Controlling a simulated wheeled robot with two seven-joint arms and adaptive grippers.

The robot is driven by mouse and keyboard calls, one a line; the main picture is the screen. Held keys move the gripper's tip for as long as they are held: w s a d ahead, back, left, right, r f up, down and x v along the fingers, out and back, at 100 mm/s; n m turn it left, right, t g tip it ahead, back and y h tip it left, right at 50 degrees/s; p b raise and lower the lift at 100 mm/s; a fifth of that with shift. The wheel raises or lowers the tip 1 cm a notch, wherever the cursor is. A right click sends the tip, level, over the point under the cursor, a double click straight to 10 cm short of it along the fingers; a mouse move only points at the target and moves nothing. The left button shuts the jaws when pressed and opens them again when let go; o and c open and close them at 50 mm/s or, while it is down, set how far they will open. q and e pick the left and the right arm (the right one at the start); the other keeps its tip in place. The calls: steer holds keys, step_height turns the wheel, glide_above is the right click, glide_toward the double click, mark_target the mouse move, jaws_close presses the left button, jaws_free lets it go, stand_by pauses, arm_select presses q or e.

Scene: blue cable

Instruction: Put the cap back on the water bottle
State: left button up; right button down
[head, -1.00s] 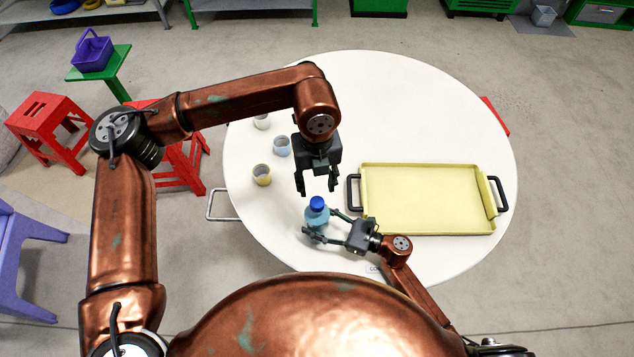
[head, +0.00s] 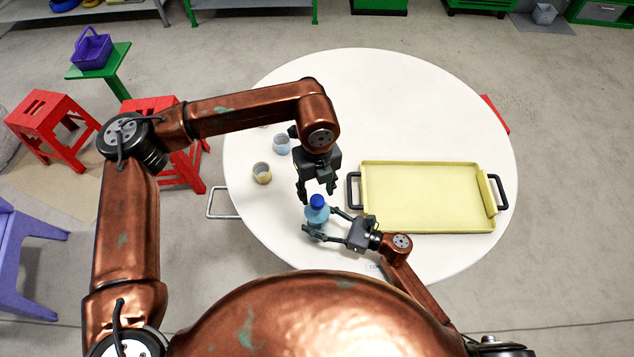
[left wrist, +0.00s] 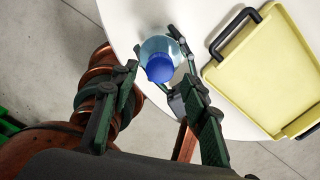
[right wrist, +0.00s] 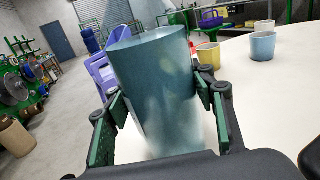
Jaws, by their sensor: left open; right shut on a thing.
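The water bottle (head: 317,215) is translucent blue and stands upright near the table's front edge. The blue cap (head: 317,201) sits at its top; I cannot tell whether it is tight. My right gripper (head: 320,226) is shut on the bottle's body, one finger on each side. The right wrist view shows the bottle (right wrist: 160,85) between its fingers. My left gripper (head: 317,194) is open and points down just behind and above the cap. In the left wrist view, the cap (left wrist: 160,68) lies between and beyond the open fingers, apparently clear of them.
A yellow tray (head: 425,227) with dark handles lies to the right of the bottle on the round white table (head: 400,85). A yellow cup (head: 262,173) and a light blue cup (head: 282,145) stand to the left. The table behind the tray is clear.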

mark_target(317, 200)
arm_select(q)
steer(key=shift+f, duration=1.8)
steer(key=shift+c, duration=0.3)
